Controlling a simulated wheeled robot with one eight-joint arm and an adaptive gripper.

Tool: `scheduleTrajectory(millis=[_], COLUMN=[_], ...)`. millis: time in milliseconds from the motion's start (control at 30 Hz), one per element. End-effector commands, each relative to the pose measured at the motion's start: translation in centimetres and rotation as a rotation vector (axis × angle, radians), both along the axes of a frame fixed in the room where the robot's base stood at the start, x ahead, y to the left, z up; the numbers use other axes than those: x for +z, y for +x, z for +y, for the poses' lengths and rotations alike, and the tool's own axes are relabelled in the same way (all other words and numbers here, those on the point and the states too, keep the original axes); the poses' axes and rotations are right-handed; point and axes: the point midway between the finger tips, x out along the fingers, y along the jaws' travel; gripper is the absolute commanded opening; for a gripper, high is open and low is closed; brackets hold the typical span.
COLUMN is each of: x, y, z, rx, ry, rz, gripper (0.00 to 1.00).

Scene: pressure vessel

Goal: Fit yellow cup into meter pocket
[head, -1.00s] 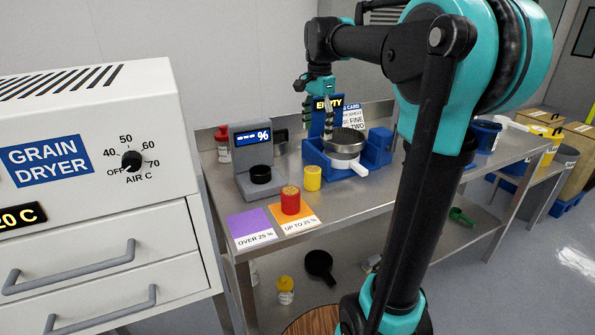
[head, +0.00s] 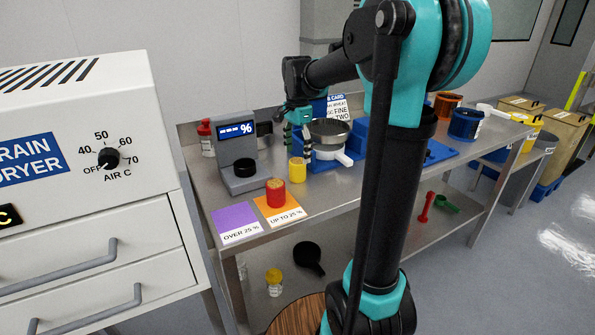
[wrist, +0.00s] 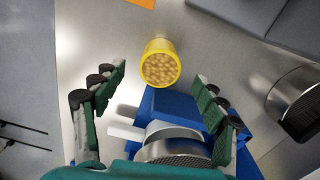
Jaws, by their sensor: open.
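The yellow cup (head: 297,170) stands upright on the steel bench, just right of the meter. In the wrist view the yellow cup (wrist: 160,62) is full of round tan grains. My gripper (head: 298,138) is just above it, pointing down, open and empty. In the wrist view the cup lies between and a little beyond the spread fingertips (wrist: 159,78), apart from both. The grey meter (head: 238,150) has a lit "%" display. A black round part (head: 244,168) sits on its front ledge; I cannot see the pocket's inside.
A blue stand (wrist: 172,108) with a sieve and white-handled pan is close beside the cup. A red cup (head: 275,193) stands on the orange "up to 25 %" card (head: 288,213); the purple "over 25 %" card (head: 235,220) is empty. The grain dryer (head: 80,190) is at left.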

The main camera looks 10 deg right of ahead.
Motion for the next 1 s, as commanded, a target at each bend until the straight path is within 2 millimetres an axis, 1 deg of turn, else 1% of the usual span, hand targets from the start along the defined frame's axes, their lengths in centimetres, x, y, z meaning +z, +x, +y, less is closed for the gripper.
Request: scheduleTrajectory(millis=[200,300,400,633,667,1000], x=[-3.0,-4.2,-4.8,-4.9,-4.9,-4.9], y=[0.0,0.0,0.0,0.0,0.0,0.0], z=[0.1,0.1,0.0,0.1,0.1,0.1], rx=[0.000,0.000,0.000,0.000,0.000,0.000], ry=[0.000,0.000,0.000,0.000,0.000,0.000], rz=[0.000,0.000,0.000,0.000,0.000,0.000], gripper=[0.72,0.72,0.72,0.72,0.69,0.27])
